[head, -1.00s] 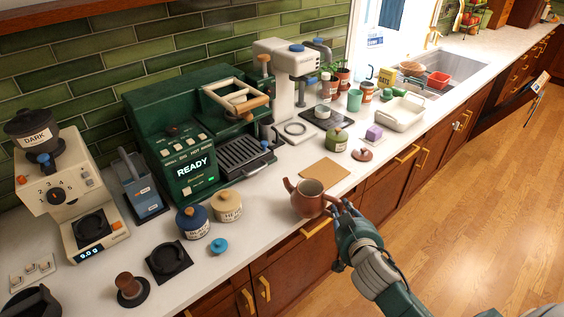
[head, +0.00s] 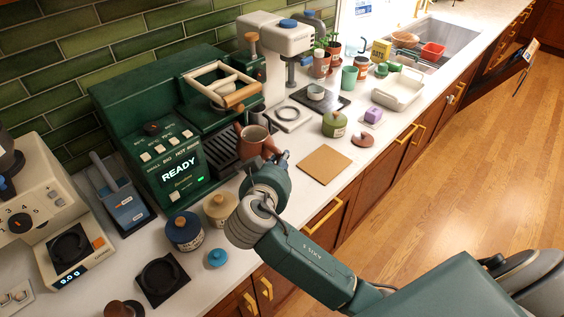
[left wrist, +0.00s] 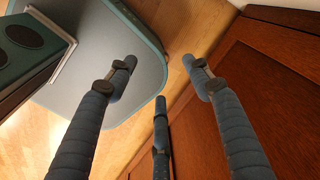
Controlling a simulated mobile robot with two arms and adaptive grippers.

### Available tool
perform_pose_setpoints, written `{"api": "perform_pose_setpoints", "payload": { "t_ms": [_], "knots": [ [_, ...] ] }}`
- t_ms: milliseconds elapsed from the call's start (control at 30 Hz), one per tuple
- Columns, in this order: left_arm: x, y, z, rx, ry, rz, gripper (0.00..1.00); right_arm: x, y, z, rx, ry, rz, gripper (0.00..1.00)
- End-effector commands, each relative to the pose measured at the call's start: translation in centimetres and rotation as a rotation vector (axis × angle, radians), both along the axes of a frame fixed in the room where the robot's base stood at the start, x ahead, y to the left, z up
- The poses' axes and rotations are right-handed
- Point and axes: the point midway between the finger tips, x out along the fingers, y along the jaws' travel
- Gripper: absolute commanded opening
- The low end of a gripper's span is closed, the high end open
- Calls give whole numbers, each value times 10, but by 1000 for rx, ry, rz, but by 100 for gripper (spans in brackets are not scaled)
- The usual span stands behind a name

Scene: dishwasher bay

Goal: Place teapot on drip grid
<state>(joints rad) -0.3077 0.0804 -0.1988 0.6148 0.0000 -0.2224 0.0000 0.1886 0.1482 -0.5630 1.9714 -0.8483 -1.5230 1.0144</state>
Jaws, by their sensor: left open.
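The reddish-brown teapot (head: 252,135) is lidless and looks upright in the head view. It is at the front right part of the dark slatted drip grid (head: 222,153) of the green coffee machine. I cannot tell whether it touches the grid. My right gripper (head: 279,160) is at the teapot's handle side and holds it; its fingertips are partly hidden by my wrist. My left gripper (left wrist: 160,78) is open and empty in the left wrist view, with floor and a wooden cabinet front beyond it. It is out of the head view.
The green coffee machine (head: 150,105) has a portafilter with a wooden handle (head: 243,95) above the grid. A blue jar (head: 184,231) and a cream jar (head: 221,209) stand in front. A brown lid (head: 362,139) and a tan mat (head: 324,165) lie to the right.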

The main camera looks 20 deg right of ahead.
Motion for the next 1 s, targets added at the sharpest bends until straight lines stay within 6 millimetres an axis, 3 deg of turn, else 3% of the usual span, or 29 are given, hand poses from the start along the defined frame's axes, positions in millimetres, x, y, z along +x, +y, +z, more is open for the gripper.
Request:
{"api": "perform_pose_setpoints", "payload": {
  "t_ms": [200, 567, 1000],
  "knots": [
    [-5, 0, -14, 1, 7, 0, 51, 23, 8, -6, 1, -9, 2, 0],
    [22, -2, -30, -4, -33, -1, 51, 57, 20, -15, 0, -9, 0, 0],
    [9, -2, -49, -3, -13, -2, 51, 100, 36, -15, 0, -9, 1, 0]
  ]
}}
